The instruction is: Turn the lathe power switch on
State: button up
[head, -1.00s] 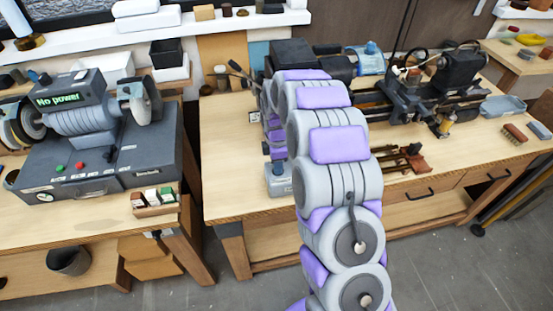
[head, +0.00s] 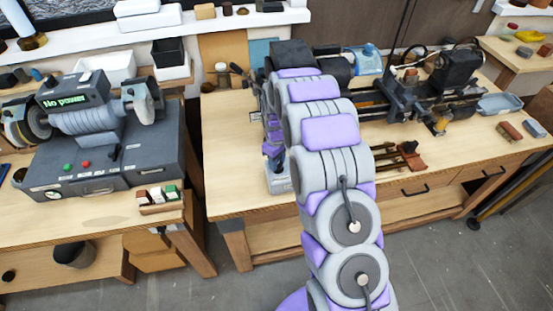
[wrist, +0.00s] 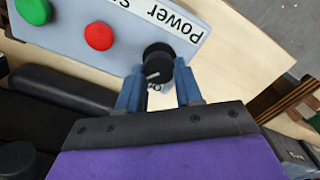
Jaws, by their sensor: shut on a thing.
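The grey power switch box (wrist: 126,20) fills the top of the wrist view. It bears a green button (wrist: 30,10), a red button (wrist: 98,36), a partly cut-off "Power" label and a black rotary knob (wrist: 157,56). My gripper (wrist: 160,68) has its blue fingers on either side of the knob and is shut on it. A small marking beside the knob is mostly hidden. In the head view the box (head: 279,180) stands at the left front of the middle bench, partly behind my arm. The lathe (head: 440,90) stands at the bench's right.
A grinder-like machine (head: 95,135) reading "No power" stands on the left bench. A brown-ended tool (head: 410,158) and brushes (head: 510,131) lie on the lathe bench (head: 225,195). My arm covers the bench's middle. Grey floor (head: 440,260) is open in front.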

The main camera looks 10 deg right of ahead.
jog(key=shift+w+r+m, duration=0.15)
jog(key=shift+r+m, duration=0.05)
jog(key=shift+m, duration=0.4)
jog(key=o, duration=1)
jog(key=shift+f, duration=0.15)
jog(key=shift+o, duration=0.2)
notch_tip(320, 180, up, 17)
jog(key=p, duration=0.1)
